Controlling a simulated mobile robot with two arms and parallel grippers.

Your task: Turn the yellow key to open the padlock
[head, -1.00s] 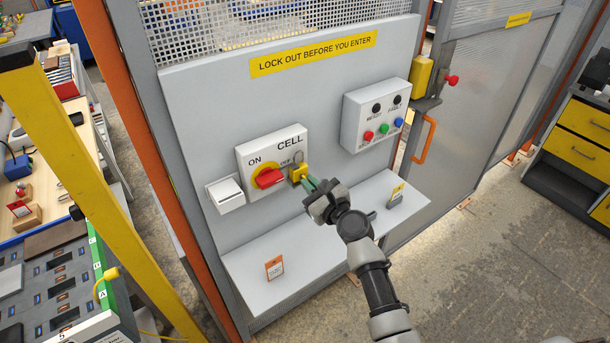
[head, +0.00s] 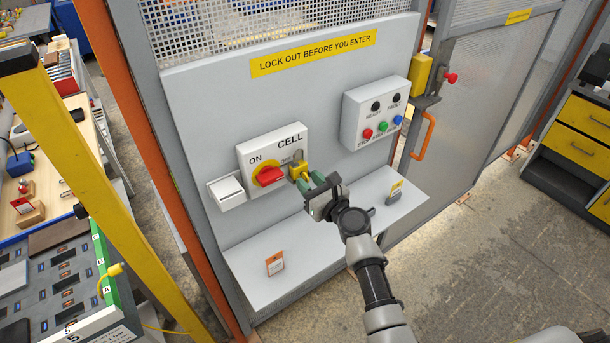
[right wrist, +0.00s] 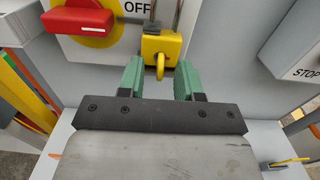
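The yellow padlock (head: 298,171) hangs by its shackle beside the red switch handle (head: 269,176) on the CELL box (head: 287,142). In the right wrist view the padlock (right wrist: 161,47) shows just ahead, with the yellow key (right wrist: 160,67) sticking out of it towards me. My right gripper (head: 317,183) is open in front of the padlock. In the right wrist view its green fingers (right wrist: 158,72) stand on either side of the key, with gaps on both sides. The padlock's shackle is partly hidden. My left gripper is not in view.
A white box (head: 227,192) is left of the switch. A button box (head: 372,116) is at the right. Below, a grey shelf (head: 300,262) carries an orange-edged card (head: 275,264) and a yellow-labelled holder (head: 394,194). The shelf's middle is clear.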

